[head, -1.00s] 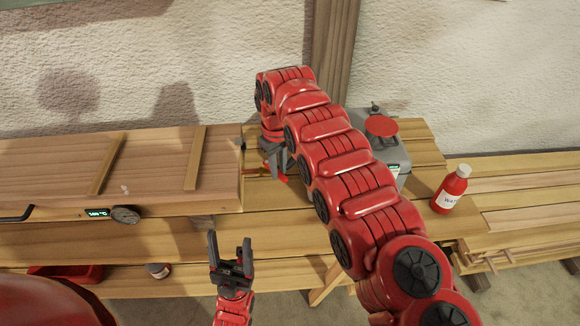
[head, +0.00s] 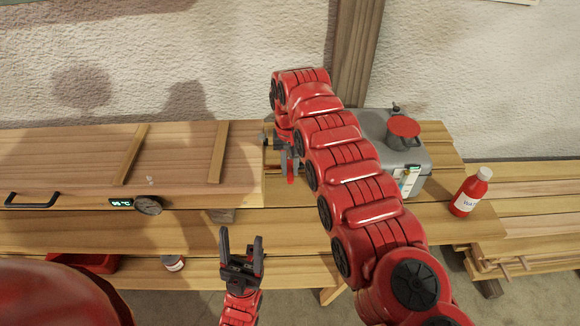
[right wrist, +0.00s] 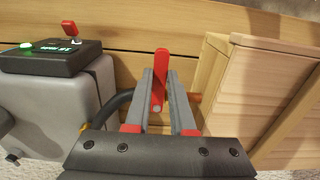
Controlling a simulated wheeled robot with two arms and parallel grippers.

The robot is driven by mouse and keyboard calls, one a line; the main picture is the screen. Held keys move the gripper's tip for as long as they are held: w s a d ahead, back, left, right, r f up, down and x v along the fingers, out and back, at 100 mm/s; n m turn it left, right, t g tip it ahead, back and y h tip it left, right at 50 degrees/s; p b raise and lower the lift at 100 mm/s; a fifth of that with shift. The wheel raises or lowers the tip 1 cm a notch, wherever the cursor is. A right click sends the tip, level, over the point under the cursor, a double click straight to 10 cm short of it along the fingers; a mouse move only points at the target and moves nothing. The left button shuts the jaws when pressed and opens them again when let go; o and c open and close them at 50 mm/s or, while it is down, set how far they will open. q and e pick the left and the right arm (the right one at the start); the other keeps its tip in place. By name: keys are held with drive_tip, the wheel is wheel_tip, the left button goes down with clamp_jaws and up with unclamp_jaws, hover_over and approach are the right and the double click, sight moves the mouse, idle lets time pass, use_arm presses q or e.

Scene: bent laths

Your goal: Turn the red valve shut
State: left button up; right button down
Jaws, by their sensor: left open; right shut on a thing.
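The red valve lever (right wrist: 161,68) is a flat red bar in the right wrist view, standing lengthwise between the fingers of my right gripper (head: 289,164). My right gripper is shut on it, beside the right end of the wooden box. In the head view my right arm covers most of the valve, and a small red part shows at the fingers. My left gripper (head: 241,248) is open and empty in front of the bench, away from the valve.
A long wooden steam box (head: 70,160) with a dial and a lit display lies left. A grey boiler (head: 415,157) with a red cap stands right of my arm. A dark hose (right wrist: 119,103) runs from it. A red bottle (head: 470,192) stands further right.

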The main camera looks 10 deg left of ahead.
sight(290, 172)
idle(0.5)
drive_tip(key=c, duration=0.8)
unclamp_jaws()
drive_tip(key=shift+o, duration=0.2)
drive_tip(key=shift+r, duration=0.1)
drive_tip(key=shift+r+p, duration=0.45)
drive_tip(key=shift+r, duration=0.1)
wheel_tip(290, 172, up, 16)
drive_tip(key=p, duration=1.6)
